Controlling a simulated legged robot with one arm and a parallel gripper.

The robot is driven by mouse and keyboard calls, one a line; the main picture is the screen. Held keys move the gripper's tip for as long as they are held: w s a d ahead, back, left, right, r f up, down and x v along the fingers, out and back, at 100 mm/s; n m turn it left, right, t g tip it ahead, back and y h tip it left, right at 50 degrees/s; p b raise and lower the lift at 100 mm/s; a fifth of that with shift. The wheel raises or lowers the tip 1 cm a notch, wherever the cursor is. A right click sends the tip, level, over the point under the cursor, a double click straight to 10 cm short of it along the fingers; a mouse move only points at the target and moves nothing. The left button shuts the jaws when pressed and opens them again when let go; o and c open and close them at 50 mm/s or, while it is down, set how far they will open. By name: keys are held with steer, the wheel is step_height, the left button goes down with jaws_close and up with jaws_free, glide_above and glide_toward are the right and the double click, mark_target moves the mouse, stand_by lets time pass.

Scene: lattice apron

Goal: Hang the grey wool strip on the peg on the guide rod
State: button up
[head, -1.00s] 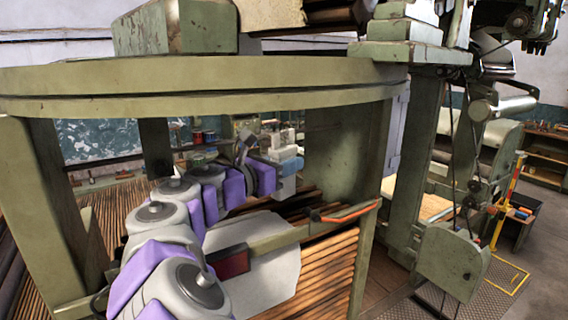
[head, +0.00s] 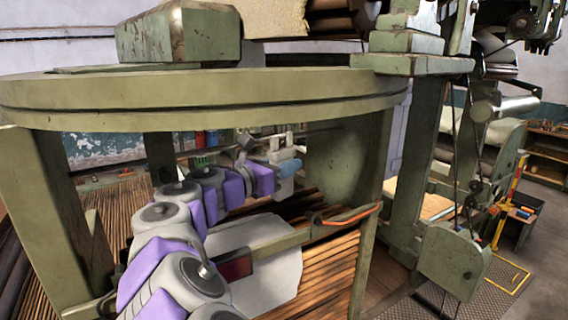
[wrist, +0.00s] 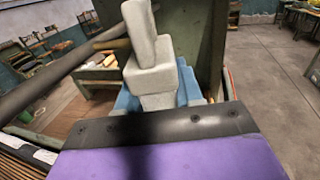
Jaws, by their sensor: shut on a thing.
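My gripper (head: 283,146) is at the end of my arm under the round green frame, with pale grey blocky fingers and a blue palm. In the wrist view my gripper (wrist: 150,52) points up and away and is shut. The grey wool strip cannot be told apart from the pale fingers; what is between them is mostly hidden. A dark round rod (wrist: 60,68), which looks like the guide rod, slants in from the left of the wrist view and passes behind or beside the fingers. The peg cannot be made out.
The green ring (head: 200,92) spans above my arm, with thick green posts (head: 62,215) at the sides. A bar with an orange-edged handle (head: 348,214) and a pale plate (head: 268,262) lie below the arm. Wooden slats (head: 325,265) cover the floor of the frame.

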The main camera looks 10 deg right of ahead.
steer(key=shift+w+a+p, duration=0.3)
steer(key=shift+w+p, duration=0.65)
steer(key=shift+p, duration=0.05)
steer(key=shift+w+f+p, duration=0.2)
steer(key=shift+f+p, duration=0.15)
steer(key=shift+f, duration=0.25)
stand_by(0.7)
stand_by(0.5)
steer(key=o, duration=1.1)
steer(key=shift+a, duration=0.1)
